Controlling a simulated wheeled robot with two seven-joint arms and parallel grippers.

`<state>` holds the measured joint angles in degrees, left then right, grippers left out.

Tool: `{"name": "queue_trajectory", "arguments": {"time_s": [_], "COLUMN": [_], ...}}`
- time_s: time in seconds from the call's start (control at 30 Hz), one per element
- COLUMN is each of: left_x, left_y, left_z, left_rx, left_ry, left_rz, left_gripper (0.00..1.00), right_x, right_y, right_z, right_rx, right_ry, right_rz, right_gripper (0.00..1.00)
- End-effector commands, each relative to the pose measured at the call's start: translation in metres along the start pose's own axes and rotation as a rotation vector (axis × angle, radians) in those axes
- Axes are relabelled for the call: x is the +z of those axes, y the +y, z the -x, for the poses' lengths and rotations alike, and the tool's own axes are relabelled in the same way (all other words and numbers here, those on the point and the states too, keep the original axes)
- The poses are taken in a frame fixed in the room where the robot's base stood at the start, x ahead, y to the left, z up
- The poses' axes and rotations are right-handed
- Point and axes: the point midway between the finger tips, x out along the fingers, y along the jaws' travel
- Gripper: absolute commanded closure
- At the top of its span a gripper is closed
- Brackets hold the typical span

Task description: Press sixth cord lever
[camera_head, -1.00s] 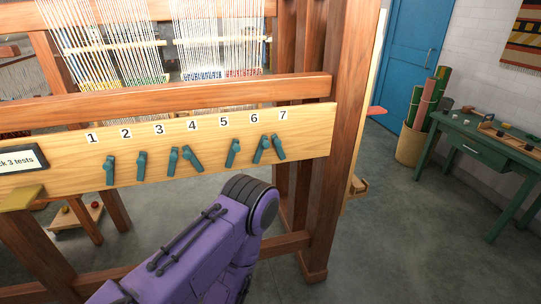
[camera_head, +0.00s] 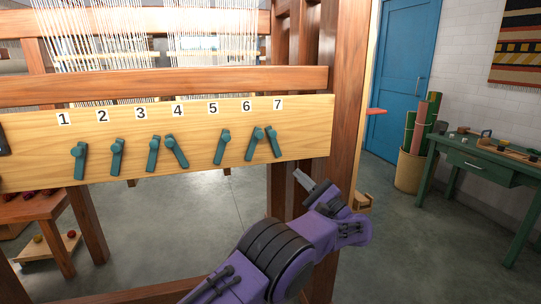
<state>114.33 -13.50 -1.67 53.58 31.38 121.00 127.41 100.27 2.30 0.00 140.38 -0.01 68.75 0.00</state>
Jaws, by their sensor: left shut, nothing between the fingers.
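The sixth cord lever (camera_head: 254,144) is a teal lever under the label 6 on a pale wooden board (camera_head: 180,114). Its top leans right, close to the top of the seventh lever (camera_head: 274,143), which leans left. My left gripper (camera_head: 299,179) is grey, at the end of a purple arm, and shut on nothing. In the picture it is below and right of the sixth and seventh levers, apart from both. How far it is from the board is hard to tell. My right gripper is out of view.
Several more teal levers line the board to the left; the fifth (camera_head: 222,146) is the sixth's left neighbour. A thick wooden post (camera_head: 344,90) stands right of the board. A green table (camera_head: 482,168) is at the right.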

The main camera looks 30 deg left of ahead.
Motion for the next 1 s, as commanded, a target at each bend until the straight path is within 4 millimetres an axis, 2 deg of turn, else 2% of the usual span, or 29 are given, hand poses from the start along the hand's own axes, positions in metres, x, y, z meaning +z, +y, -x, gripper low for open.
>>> {"name": "queue_trajectory", "arguments": {"time_s": [0.17,0.27,0.7,0.8,1.0], "left_x": [0.000,0.001,0.001,0.016,0.027], "left_y": [0.000,-0.001,-0.001,-0.004,-0.001], "left_z": [-0.002,-0.012,-0.104,-0.117,-0.128], "left_rx": [-0.002,-0.001,-0.001,-0.005,-0.004], "left_ry": [0.001,0.000,0.000,0.000,0.002], "left_rz": [-0.005,-0.006,-0.008,-0.008,-0.009], "left_gripper": [1.00,1.00,1.00,1.00,1.00], "right_x": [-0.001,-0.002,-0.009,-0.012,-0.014], "right_y": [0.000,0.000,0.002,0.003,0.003], "right_z": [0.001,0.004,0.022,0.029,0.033], "right_rx": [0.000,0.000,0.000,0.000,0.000], "right_ry": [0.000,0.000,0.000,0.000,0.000], "right_rz": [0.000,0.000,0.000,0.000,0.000], "right_gripper": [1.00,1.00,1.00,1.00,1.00]}}
